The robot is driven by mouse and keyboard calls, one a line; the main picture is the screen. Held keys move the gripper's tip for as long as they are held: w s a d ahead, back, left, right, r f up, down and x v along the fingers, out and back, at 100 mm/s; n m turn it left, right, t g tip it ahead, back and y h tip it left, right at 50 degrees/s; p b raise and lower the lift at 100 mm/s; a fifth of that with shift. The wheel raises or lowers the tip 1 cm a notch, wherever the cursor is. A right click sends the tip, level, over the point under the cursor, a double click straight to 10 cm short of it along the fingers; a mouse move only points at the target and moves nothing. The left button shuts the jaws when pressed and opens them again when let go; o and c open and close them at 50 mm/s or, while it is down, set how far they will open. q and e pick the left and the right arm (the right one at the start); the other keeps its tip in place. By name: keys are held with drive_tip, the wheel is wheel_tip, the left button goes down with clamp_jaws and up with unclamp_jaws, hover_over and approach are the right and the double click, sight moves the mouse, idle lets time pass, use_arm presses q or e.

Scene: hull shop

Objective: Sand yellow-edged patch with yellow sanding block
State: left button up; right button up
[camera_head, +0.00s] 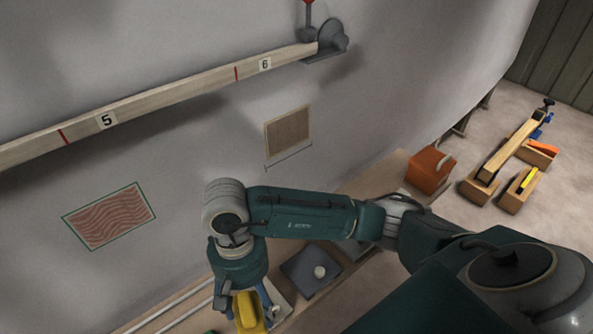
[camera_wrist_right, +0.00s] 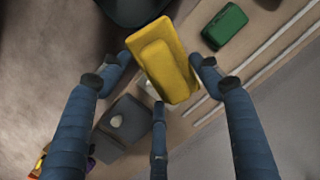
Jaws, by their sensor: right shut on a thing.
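My right gripper (camera_head: 246,298) points down below the hull wall, shut on the yellow sanding block (camera_head: 247,314). In the right wrist view the yellow sanding block (camera_wrist_right: 165,60) sits between the blue fingers of my right gripper (camera_wrist_right: 160,78). The block is held in front of the wall, apart from any patch. A brown patch with a thin tan or yellowish edge (camera_head: 288,131) is on the hull, up and right of the gripper. A green-edged patch with wavy red-brown grain (camera_head: 110,216) is on the hull at left. My left gripper is not in view.
A wooden batten (camera_head: 165,98) with marks 5 and 6 runs along the hull above the patches. A green block (camera_wrist_right: 224,26) and a grey block with a pale knob (camera_head: 311,270) lie on the plank below. An orange box (camera_head: 430,170) stands at right.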

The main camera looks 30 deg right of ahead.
drive_tip(key=w+a+r+m+y, duration=0.75)
drive_tip(key=w+a+m, duration=0.2)
drive_tip(key=m, duration=0.25)
drive_tip(key=w+d+r+m+t, duration=0.2)
drive_tip(key=w+d+m+t, duration=0.3)
drive_tip(key=d+m+t, duration=0.2)
drive_tip(key=w+d+r+m+t, duration=0.2)
drive_tip(key=w+d+m+t, duration=0.3)
drive_tip(key=d+m+t, duration=0.2)
drive_tip(key=shift+d+r, duration=0.4)
drive_tip(key=shift+d, duration=0.3)
drive_tip(key=d+m+t+h, duration=0.2)
drive_tip(key=d, duration=0.3)
drive_tip(key=d+f+m+t+h, duration=0.1)
drive_tip(key=d+m+h, duration=0.1)
drive_tip(key=d, duration=0.4)
drive_tip(key=s+d+f+m+t+h, duration=0.1)
drive_tip(key=d+t+h, duration=0.1)
drive_tip(key=d, duration=0.3)
drive_tip(key=shift+d+f+m+t+h, duration=0.25)
drive_tip(key=shift+d+m+t, duration=0.05)
drive_tip(key=shift+m, duration=0.1)
drive_tip(key=shift+w+a+f, duration=0.1)
drive_tip(key=shift+w, duration=1.4)
drive_tip(key=shift+w+a, duration=0.1)
drive_tip(key=shift+w, duration=1.35)
